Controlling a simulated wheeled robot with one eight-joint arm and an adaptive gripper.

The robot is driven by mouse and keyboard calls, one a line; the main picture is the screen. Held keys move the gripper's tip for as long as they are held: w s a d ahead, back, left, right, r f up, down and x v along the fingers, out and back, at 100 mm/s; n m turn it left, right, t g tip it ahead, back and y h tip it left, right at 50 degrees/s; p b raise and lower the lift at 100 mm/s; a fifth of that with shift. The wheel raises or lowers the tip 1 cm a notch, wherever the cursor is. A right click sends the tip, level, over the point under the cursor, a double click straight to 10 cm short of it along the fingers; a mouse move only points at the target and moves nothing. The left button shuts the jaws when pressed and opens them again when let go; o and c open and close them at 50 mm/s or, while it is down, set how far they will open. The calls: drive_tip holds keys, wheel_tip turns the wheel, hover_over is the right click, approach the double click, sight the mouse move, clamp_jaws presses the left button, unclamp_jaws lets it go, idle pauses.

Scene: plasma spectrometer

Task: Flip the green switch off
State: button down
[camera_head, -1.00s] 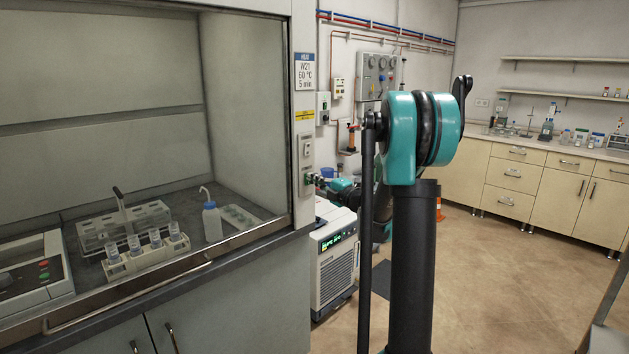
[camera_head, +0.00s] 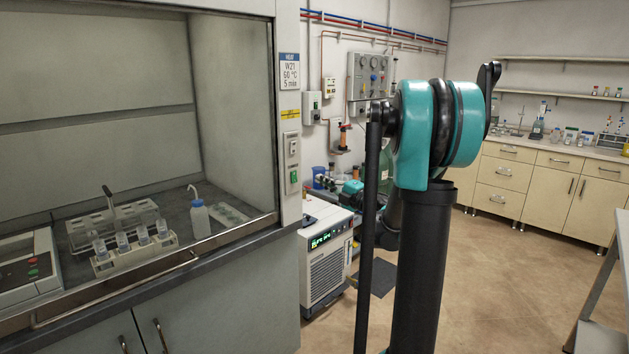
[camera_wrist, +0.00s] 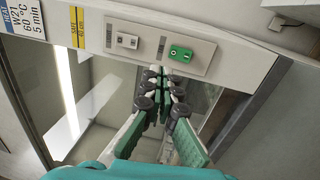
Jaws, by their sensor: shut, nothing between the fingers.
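The green switch (camera_head: 293,177) is on the pale post at the right edge of the fume hood. It also shows in the wrist view (camera_wrist: 180,53), on a light panel beside a white socket-like fitting (camera_wrist: 128,41). Small white marks show on its face, but I cannot tell its position for certain. My gripper (camera_wrist: 163,78) is shut and empty. Its fingertips lie just below the switch in the wrist picture, apart from it. In the head view the gripper is small and mostly lost among the arm links and clutter right of the post.
The fume hood's sill (camera_head: 200,247) runs along the left. A blue container (camera_head: 319,178) is behind. Open floor lies to the right, before the beige cabinets (camera_head: 526,187).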

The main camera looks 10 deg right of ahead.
drive_tip(key=shift+s+d+r, duration=0.2)
drive_tip(key=shift+s+d, duration=0.5)
drive_tip(key=shift+s, duration=0.35)
drive_tip(key=s+d+r+m+t+h, duration=0.2)
drive_tip(key=d+m+t+h, duration=0.2)
drive_tip(key=d+m+h, duration=0.55)
drive_tip(key=s+d+f+m+g+h, duration=0.2)
drive_tip(key=s+f+m+g+h, duration=0.2)
drive_tip(key=s+f+m+h, duration=0.5)
drive_tip(key=s+a+f+m+g+y, duration=0.3)
drive_tip(key=s+a+f+g, duration=0.2)
drive_tip(key=s+f, duration=0.5)
drive_tip(key=s+a+f+m+g+y, duration=0.3)
drive_tip(key=s+a+f+g, duration=0.3)
drive_tip(key=s+f, duration=0.4)
drive_tip(key=shift+s+a+f+m+y, duration=0.2)
drive_tip(key=shift+s+a+m+y, duration=0.25)
drive_tip(key=shift+s, duration=0.75)
drive_tip(key=shift+d, duration=0.1)
